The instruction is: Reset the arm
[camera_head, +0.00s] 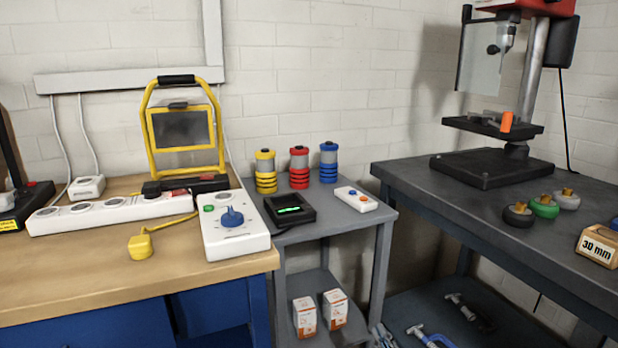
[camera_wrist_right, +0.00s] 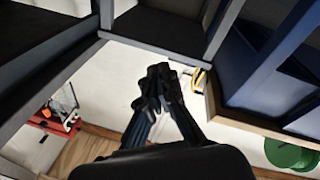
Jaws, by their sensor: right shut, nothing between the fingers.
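My right gripper (camera_wrist_right: 160,76) shows in the right wrist view, its dark fingers together and nothing between them. Neither gripper nor arm shows in the head view, and my left gripper is in neither view.
The head view shows a wooden workbench (camera_head: 90,295) with a power strip (camera_head: 110,213) and a yellow work light (camera_head: 183,128). A small grey table (camera_head: 340,222) stands in the middle. A dark workbench (camera_head: 430,205) with a drill press (camera_head: 507,60) is at right.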

